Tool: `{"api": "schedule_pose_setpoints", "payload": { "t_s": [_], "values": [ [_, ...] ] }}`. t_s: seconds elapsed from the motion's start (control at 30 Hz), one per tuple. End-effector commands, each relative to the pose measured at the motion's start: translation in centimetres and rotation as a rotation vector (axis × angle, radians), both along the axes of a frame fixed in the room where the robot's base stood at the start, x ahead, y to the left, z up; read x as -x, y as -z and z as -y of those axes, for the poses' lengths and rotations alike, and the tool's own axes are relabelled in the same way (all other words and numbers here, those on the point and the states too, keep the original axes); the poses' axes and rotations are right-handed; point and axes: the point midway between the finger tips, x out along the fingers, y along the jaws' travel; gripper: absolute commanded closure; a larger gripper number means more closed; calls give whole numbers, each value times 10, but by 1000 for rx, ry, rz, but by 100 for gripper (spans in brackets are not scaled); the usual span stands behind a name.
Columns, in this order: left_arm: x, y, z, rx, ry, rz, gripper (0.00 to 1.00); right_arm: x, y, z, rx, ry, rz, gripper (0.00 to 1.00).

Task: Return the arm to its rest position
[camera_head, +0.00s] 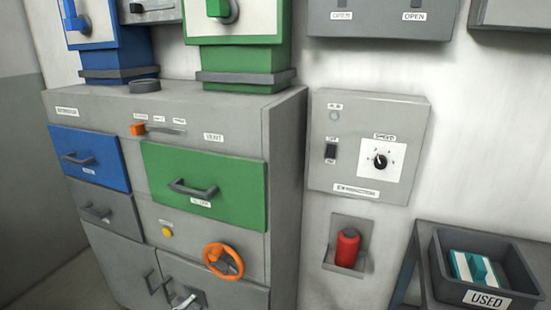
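Neither of my grippers nor either arm can be made out in the head view. A grey cabinet (285,150) fills the left and middle. It has a blue drawer front (105,150), a green drawer front (235,175) and an orange handwheel (223,261), and both fronts look closed. A small pale metal piece (185,301) shows at the bottom edge in front of the lower doors. I cannot tell what it belongs to.
A grey control box (320,110) with a dial (381,161) is on the wall. Below it a red cylinder (347,248) sits in a recessed holder. A dark bin marked USED (515,268) holds teal-and-white items (474,268). Blue and green units stand on the cabinet.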

Motion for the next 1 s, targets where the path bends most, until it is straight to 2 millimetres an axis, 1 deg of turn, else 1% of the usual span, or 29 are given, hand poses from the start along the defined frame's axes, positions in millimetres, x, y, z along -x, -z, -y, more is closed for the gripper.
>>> {"api": "schedule_pose_setpoints", "payload": {
  "t_s": [0.03, 0.07, 0.1, 0.17, 0.2, 0.27, 0.3, 0.5, 0.6, 0.7, 0.8, 0.87, 1.0],
  "values": [
    [13, 13, 7, -176, 26, 43, 62, 0, 0, 0, 0, 0, 0, 100],
    [20, 21, 11, -289, 45, 71, 62, 0, 0, 0, 0, 0, 0, 100],
    [29, 30, 15, -440, 71, 112, 62, 0, 0, 0, 0, 0, 0, 100],
    [43, 45, 20, -665, 116, 169, 62, 0, 0, 0, 0, 0, 0, 100],
    [53, 55, 23, -816, 151, 207, 62, 0, 0, 0, 0, 0, 0, 100],
    [67, 70, 27, -1039, 207, 265, 62, 0, 0, 0, 0, 0, 0, 100],
    [77, 80, 28, -1187, 249, 303, 62, 0, 0, 0, 0, 0, 0, 100],
    [123, 126, 26, -1889, 510, 492, 62, 0, 0, 0, 0, 0, -1, 100],
    [142, 142, 20, -2166, 650, 577, 62, 0, 0, 0, 0, 0, -1, 100],
    [156, 153, 15, -2360, 766, 642, 62, 0, 0, 0, 1, 0, -1, 100],
    [163, 158, 11, -2471, 840, 682, 62, 0, 0, 0, 1, 0, -1, 100],
    [165, 159, 10, -2505, 863, 696, 62, 0, 0, 0, 1, 0, -1, 100],
    [166, 159, 9, -2511, 868, 698, 62, 0, 0, 0, 1, 0, -1, 100]
  ]
}}
